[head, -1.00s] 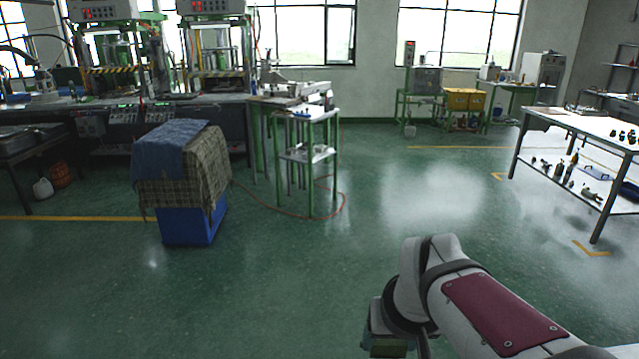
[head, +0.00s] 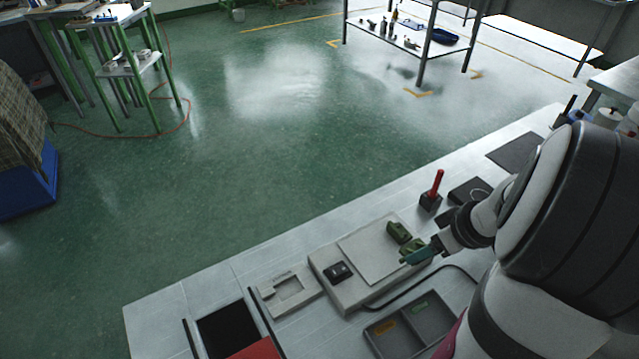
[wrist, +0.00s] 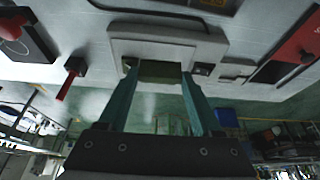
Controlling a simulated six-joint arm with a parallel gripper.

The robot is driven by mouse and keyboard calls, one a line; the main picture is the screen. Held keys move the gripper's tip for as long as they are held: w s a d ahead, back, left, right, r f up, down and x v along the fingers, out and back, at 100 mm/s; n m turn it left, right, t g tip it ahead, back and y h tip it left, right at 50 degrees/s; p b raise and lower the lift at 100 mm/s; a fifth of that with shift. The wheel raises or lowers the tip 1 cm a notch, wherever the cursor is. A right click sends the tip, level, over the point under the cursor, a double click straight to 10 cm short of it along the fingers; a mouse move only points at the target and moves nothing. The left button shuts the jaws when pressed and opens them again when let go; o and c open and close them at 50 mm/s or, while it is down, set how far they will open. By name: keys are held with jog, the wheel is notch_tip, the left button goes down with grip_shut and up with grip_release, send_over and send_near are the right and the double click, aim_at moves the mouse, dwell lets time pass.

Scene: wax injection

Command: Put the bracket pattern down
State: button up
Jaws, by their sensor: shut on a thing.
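The bracket pattern (head: 398,232) is a dark green piece over the pale plate of a grey flat unit (head: 345,297) in the head view. My gripper (head: 410,256), with teal fingers, is at its near side. In the wrist view the green bracket pattern (wrist: 158,71) lies between the two fingertips of my gripper (wrist: 160,76), which is shut on it. The pattern is low over the plate; I cannot tell whether it touches. The fingers and wrist hide part of it.
A two-compartment tray (head: 452,322) with orange and green labels lies in front of the unit. A grey frame (head: 268,292) is to its left, with a black panel (head: 228,330) beyond. A red-handled tool (head: 436,186) stands behind. A black cable runs beside the unit.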

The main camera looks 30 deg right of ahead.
jog(key=w+a+f, duration=0.1)
jog(key=w, duration=0.2)
jog(key=w+a+f, duration=0.1)
jog(key=w+f, duration=0.1)
jog(key=w+a+f, duration=0.1)
jog(key=w+f, duration=0.1)
jog(key=w, duration=0.1)
jog(key=shift+w+f, duration=0.25)
jog(key=shift+w, duration=0.1)
jog(key=shift+w+a+f, duration=0.1)
jog(key=shift+w+f, duration=0.1)
jog(key=shift+f, duration=0.9)
jog(key=shift+w+a+f, duration=0.1)
jog(key=shift+w+f, duration=0.05)
jog(key=shift+f, duration=0.95)
jog(key=shift+f, duration=0.1)
jog(key=o, duration=1.3)
jog(key=shift+o, duration=0.2)
